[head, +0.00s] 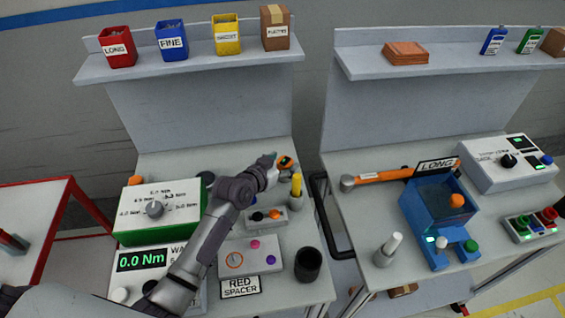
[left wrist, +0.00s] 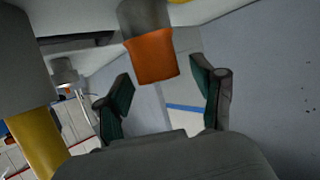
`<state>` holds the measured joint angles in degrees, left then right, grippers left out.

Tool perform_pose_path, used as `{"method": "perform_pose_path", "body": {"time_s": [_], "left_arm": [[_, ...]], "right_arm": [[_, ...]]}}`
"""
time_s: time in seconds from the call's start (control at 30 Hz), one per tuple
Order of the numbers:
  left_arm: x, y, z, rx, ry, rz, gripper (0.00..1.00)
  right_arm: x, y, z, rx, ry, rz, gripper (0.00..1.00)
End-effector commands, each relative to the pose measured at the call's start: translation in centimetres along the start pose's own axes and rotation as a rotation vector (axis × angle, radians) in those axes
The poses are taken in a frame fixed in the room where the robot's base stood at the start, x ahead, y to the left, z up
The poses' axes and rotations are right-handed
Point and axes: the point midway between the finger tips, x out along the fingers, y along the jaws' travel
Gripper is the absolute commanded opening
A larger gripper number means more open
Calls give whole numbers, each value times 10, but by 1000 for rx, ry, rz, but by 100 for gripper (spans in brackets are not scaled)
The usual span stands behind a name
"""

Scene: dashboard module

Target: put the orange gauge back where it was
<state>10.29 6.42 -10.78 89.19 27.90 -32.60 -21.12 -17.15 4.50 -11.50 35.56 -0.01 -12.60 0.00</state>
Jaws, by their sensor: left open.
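An orange-ended piece, which looks like the orange gauge (head: 287,161), is at the back of the left bench, just beyond my left gripper (head: 275,164). In the left wrist view, the orange end of the gauge (left wrist: 152,57) shows with a grey part joined to it. It appears ahead of the gap between the fingertips of my left gripper (left wrist: 163,92). The fingers are apart, and I see no contact with the gauge. Where the gauge rests is partly hidden by the gripper. My right gripper is not in view.
A yellow-topped cylinder (head: 296,186) stands close to the right of my left gripper. A small grey block (head: 266,218) with orange and black knobs, a RED SPACER sign (head: 240,287) and a black cup (head: 308,264) are nearer. A green dial box (head: 160,210) stands left.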

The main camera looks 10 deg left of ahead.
Motion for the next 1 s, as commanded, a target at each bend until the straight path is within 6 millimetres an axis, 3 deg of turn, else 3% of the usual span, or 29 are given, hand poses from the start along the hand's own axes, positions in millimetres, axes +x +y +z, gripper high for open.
{"method": "perform_pose_path", "body": {"time_s": [0.23,0.7,1.0], "left_arm": [[-9,0,-2,1,1,-1,68],[-100,0,-1,2,0,0,68],[-121,0,-2,0,0,1,68]], "right_arm": [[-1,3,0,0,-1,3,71],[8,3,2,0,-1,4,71],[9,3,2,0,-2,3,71]]}}
